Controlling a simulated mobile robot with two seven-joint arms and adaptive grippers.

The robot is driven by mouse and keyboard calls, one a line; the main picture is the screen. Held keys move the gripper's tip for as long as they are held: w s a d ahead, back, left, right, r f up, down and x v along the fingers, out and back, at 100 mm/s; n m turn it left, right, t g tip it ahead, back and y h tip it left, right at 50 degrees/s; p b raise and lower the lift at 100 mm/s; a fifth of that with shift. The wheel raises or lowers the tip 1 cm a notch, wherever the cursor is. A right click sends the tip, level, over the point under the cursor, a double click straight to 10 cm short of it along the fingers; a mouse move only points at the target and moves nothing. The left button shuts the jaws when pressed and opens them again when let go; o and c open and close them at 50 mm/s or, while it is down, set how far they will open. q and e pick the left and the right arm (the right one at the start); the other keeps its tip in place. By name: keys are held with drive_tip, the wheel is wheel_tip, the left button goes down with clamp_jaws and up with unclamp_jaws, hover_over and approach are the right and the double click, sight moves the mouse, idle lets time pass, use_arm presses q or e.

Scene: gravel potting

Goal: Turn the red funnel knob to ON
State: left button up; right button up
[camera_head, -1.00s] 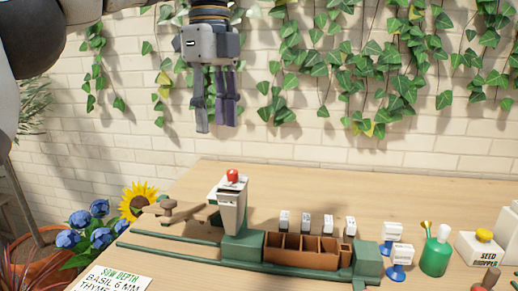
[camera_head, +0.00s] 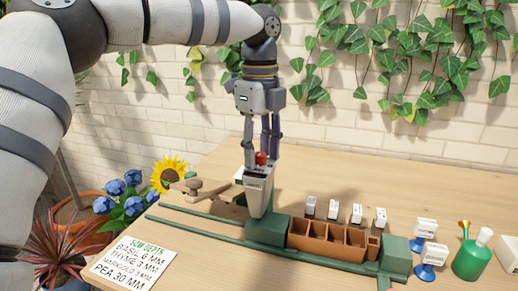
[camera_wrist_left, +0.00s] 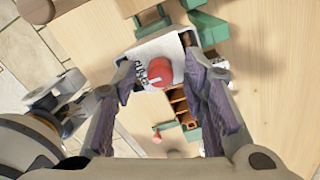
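The red knob (camera_head: 261,158) sits on top of the pale grey funnel (camera_head: 258,193), which stands on a green base. In the left wrist view the red knob (camera_wrist_left: 160,72) lies between my fingers, on a white plate with dark lettering (camera_wrist_left: 140,80) that is too small and partly covered to read. My left gripper (camera_head: 261,165) is above the funnel, pointing down, with its fingers on either side of the knob. In the wrist view (camera_wrist_left: 165,80) the fingers are open, with gaps on both sides. My right gripper is not in view.
A brown compartment tray (camera_head: 325,240) sits on the green rail (camera_head: 195,235) right of the funnel. Several white blocks (camera_head: 357,213) stand behind it. A green bottle (camera_head: 470,260) is at the far right. A sowing card (camera_head: 133,262) lies at front left.

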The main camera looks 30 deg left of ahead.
use_arm(q)
clamp_jaws()
drive_tip(key=n, duration=0.4)
drive_tip(key=shift+n, duration=0.3)
drive_tip(key=n, duration=0.4)
drive_tip(key=shift+n, duration=0.3)
drive_tip(key=n, duration=0.4)
drive_tip(key=shift+n, duration=2.3)
